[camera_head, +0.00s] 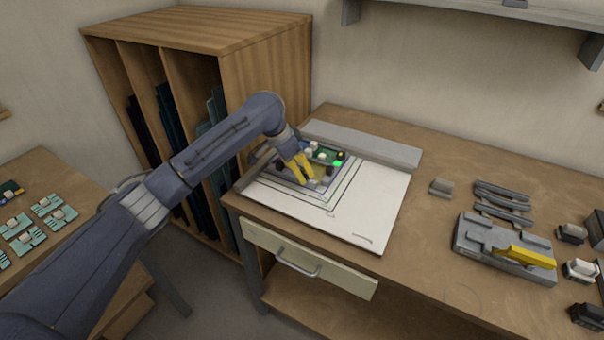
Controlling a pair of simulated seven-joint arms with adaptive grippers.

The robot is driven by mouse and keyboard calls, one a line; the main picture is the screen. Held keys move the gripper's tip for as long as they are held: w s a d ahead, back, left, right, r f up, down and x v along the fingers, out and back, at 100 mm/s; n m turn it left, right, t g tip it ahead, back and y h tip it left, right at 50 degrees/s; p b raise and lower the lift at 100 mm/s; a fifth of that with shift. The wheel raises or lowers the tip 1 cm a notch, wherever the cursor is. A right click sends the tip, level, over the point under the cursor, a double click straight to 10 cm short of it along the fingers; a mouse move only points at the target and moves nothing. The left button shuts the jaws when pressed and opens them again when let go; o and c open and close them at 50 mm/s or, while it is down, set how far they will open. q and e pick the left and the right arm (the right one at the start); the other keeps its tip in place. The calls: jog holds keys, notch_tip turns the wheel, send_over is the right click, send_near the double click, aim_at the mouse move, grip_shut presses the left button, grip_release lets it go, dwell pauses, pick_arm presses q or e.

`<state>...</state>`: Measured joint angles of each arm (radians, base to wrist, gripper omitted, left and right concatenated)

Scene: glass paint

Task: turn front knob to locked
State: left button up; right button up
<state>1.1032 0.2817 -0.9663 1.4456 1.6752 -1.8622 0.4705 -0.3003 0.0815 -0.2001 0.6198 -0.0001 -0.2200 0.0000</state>
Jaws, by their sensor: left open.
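My left gripper (304,169), with yellow fingers, reaches down over a small glass panel frame (315,189) at the corner of a white board (378,200). Its fingers are open, close above or at the panel's front part. A front knob cannot be made out; the fingers cover that spot. Several small dark and light pieces sit around the panel's edge, among them a dark knob-like piece (341,155) at the back right. A green patch (325,154) and a bright green spot (337,163) show on the panel. My right gripper is not in view.
A grey rail (362,145) runs behind the board. A grey fixture with a yellow handle (525,256) and small blocks stand on the bench at right. A wooden rack (265,75) rises at left. The bench between board and fixture is mostly clear.

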pick_arm(q)
jog(key=shift+x, duration=1.25)
grip_shut()
